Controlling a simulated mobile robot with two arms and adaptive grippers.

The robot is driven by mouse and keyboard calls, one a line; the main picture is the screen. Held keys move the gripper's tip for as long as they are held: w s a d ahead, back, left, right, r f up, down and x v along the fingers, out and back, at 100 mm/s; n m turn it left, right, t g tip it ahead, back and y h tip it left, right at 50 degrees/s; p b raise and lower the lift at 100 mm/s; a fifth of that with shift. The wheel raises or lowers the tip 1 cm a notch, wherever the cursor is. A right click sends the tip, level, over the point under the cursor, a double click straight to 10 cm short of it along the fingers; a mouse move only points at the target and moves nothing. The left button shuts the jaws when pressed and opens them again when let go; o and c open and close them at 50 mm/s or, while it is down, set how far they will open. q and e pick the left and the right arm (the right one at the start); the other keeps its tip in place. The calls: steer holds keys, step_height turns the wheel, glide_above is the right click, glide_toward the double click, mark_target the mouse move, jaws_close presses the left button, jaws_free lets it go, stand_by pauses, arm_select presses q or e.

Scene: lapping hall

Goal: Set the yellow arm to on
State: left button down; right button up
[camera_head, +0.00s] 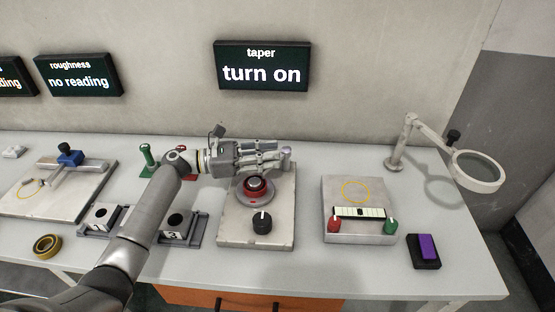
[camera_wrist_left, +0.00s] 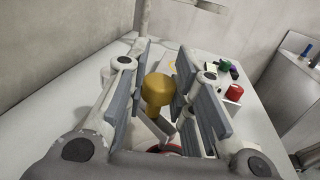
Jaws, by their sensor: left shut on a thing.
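The yellow arm shows in the left wrist view as a yellow knob (camera_wrist_left: 158,90) on a stem, between the finger pads of my left gripper (camera_wrist_left: 162,75). In the head view my left gripper (camera_head: 284,157) reaches in from the left, low over the taper device's grey plate (camera_head: 232,228), and hides the yellow arm. It is shut on the yellow arm. A round red-and-grey hub (camera_head: 255,187) sits just below the gripper; a red rim shows in the wrist view too. A black dial (camera_head: 262,222) is on the plate's front. My right gripper is not in view.
The taper display (camera_head: 262,66) reads "turn on". A grey box (camera_head: 345,232) with red and green knobs stands right, beside a purple rocker switch (camera_head: 427,248). A magnifier lamp (camera_head: 476,172) is at the far right. Numbered blocks (camera_head: 176,226) and a green-handled piece (camera_head: 147,156) stand left.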

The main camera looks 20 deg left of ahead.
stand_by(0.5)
arm_select(q)
steer(key=c, duration=1.2)
jaws_free()
steer(key=shift+a, duration=0.1)
steer(key=shift+c, duration=0.2)
steer(key=v, duration=1.2)
steer(key=shift+w, duration=0.15)
